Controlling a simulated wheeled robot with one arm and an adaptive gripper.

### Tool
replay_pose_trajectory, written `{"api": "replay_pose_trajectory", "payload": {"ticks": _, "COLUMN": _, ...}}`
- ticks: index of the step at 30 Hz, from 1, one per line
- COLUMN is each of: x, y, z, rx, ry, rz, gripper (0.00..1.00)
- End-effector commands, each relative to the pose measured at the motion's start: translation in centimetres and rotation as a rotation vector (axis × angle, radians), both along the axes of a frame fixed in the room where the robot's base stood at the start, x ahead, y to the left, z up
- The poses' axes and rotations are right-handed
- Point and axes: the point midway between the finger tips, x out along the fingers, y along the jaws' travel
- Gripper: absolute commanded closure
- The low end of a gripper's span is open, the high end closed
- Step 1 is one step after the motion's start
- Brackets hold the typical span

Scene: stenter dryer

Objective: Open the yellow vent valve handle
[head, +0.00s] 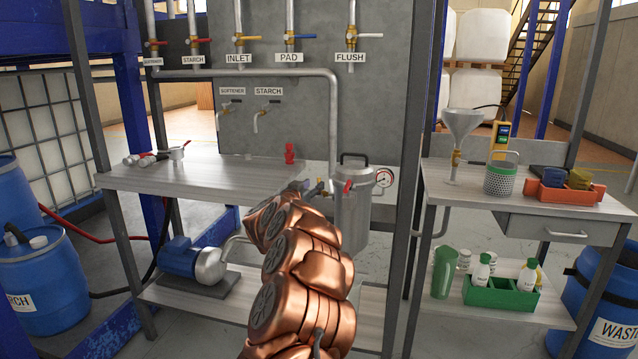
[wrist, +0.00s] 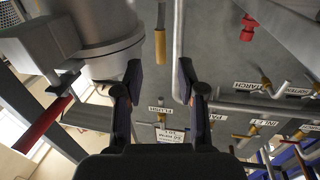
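A yellow handle (wrist: 160,47) shows in the wrist view at the top middle, a narrow bar pointing along the view toward my gripper. It hangs beside the metal vessel (wrist: 110,45). My gripper (wrist: 160,78) is open and empty, one dark finger on each side of the picture. The handle lies in line with the gap between the fingertips, and I see no contact. I cannot make out the yellow vent handle for certain there.
The vessel carries a red handle (head: 348,186) and a pressure gauge (head: 384,178). A red object (head: 290,153) stands on the grey bench (head: 225,177) by the panel. Labelled pipes with small valves, including FLUSH (head: 351,38), line the panel. A funnel (head: 461,125) stands on the right bench.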

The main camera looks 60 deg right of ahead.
Motion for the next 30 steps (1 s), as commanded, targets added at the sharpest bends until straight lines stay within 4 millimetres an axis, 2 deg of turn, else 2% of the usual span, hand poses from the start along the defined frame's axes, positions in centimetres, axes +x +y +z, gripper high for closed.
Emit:
{"api": "replay_pose_trajectory", "payload": {"ticks": 15, "x": 0.8, "y": -4.4, "z": -0.2, "rx": 0.001, "ry": 0.003, "rz": 0.0, "gripper": 0.61}}
{"api": "replay_pose_trajectory", "payload": {"ticks": 30, "x": 1.0, "y": -5.3, "z": -0.1, "rx": 0.001, "ry": 0.0, "rz": 0.003, "gripper": 0.61}}
